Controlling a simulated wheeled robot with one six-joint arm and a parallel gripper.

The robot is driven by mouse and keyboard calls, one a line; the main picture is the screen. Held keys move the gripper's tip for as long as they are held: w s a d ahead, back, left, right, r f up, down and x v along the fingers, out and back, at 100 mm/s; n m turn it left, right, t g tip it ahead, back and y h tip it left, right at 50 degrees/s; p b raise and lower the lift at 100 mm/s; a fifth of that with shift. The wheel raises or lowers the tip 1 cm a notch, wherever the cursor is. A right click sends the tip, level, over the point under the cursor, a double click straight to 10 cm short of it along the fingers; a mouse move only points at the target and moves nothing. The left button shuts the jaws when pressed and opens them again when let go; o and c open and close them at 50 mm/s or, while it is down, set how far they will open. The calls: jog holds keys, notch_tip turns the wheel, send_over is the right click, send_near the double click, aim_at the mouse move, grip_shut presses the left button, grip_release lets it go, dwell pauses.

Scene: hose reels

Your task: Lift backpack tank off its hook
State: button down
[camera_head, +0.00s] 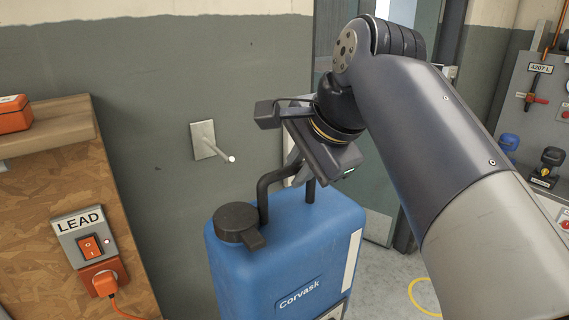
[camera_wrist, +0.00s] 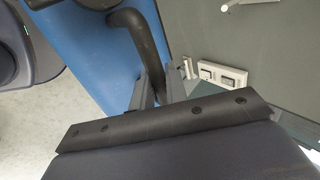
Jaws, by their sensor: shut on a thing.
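The blue backpack tank (camera_head: 285,255) with a black cap (camera_head: 238,222) hangs upright from my gripper in the head view. My gripper (camera_head: 294,160) is shut on the tank's black handle (camera_head: 264,190). In the wrist view, the fingers (camera_wrist: 160,85) close around the dark handle (camera_wrist: 134,28), with the blue tank body (camera_wrist: 85,50) behind. The metal wall hook (camera_head: 222,152) sticks out of its plate to the left of my gripper. The hook is bare, and the tank is apart from it. The tank's lower end is cut off by the frame.
A wooden cabinet (camera_head: 60,170) with a LEAD switch and orange plug stands at the left, with an orange box (camera_head: 14,113) on top. A door is behind my arm. A panel with valves (camera_head: 535,130) is at the right. Concrete floor shows beside the tank.

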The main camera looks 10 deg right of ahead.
jog(key=shift+s+d+r, duration=0.1)
jog(key=shift+s+d, duration=0.35)
jog(key=shift+s, duration=0.6)
jog(key=shift+s+d+f, duration=0.1)
jog(key=shift+s+d, duration=0.3)
jog(key=shift+s, duration=0.7)
jog(key=shift+s+d+r, duration=0.1)
jog(key=shift+s+d, duration=0.35)
jog(key=shift+s, duration=0.6)
